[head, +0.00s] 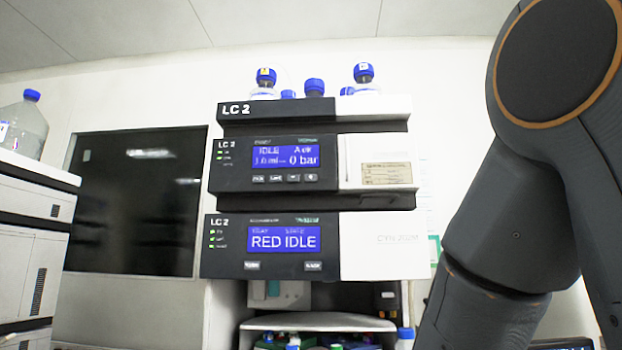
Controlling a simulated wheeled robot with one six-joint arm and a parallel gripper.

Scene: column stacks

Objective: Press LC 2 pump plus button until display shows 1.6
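The LC 2 stack stands in the middle of the head view, under a top module labelled LC 2. Its pump module (225,178) has a blue display (286,156) reading IDLE and 0 bar. The flow value at the lower left of the display looks like 1.0 ml, but it is blurred. A row of small buttons (285,179) sits below the display. Their labels are too small to tell which is plus. My arm fills the right side of the view. My gripper is not in view.
Below the pump, another LC 2 module (218,262) has a display (284,239) reading RED IDLE. Blue-capped bottles (314,88) stand on top of the stack. Another instrument stack (25,240) with a bottle (26,125) is at the left. A dark panel (130,205) is behind.

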